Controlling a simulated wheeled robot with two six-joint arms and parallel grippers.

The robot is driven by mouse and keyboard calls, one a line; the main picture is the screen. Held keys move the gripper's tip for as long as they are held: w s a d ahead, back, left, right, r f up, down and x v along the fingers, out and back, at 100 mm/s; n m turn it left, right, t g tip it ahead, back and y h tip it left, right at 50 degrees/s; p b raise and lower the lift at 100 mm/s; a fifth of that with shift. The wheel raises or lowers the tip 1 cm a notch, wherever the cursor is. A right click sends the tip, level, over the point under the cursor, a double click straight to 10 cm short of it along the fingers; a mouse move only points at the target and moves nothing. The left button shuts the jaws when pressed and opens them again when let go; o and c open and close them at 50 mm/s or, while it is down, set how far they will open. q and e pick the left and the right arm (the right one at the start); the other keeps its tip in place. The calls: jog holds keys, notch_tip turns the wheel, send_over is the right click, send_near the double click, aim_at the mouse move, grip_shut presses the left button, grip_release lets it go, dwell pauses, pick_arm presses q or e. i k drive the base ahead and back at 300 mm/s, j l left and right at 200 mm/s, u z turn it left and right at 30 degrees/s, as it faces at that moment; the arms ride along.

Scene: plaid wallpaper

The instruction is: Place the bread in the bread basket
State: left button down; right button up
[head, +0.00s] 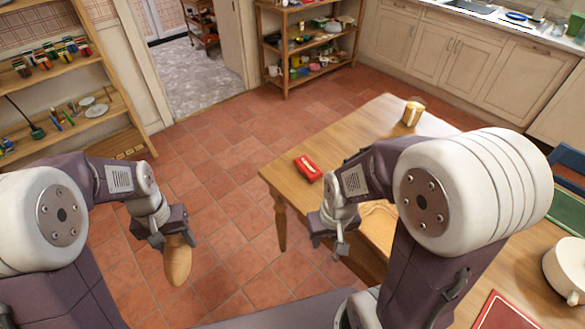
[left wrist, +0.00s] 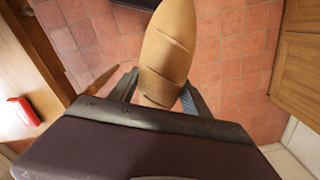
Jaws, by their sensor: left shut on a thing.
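The bread (head: 177,262) is a long brown loaf. My left gripper (head: 172,237) is shut on one end of it, and the loaf hangs down over the tiled floor, left of the table (head: 285,185). In the left wrist view the scored loaf (left wrist: 168,45) sticks out from between the fingers (left wrist: 155,98). My right gripper (head: 328,243) is at the table's near left edge, empty, with its fingers apart. A tan thing (head: 378,226) lies beside it, partly hidden by my right arm; I cannot tell whether it is the bread basket.
A red box (head: 307,168) lies near the table's left corner, and a yellowish mug (head: 412,113) stands at the far end. A white pot (head: 568,268) and a red mat (head: 500,312) are at the right. Shelves (head: 75,85) line the left wall. Open floor lies between.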

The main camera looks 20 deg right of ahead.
aim_at(390, 236)
jog(key=i+z, duration=0.5)
jog(key=i+j+z, duration=0.3)
jog(key=z, duration=2.95)
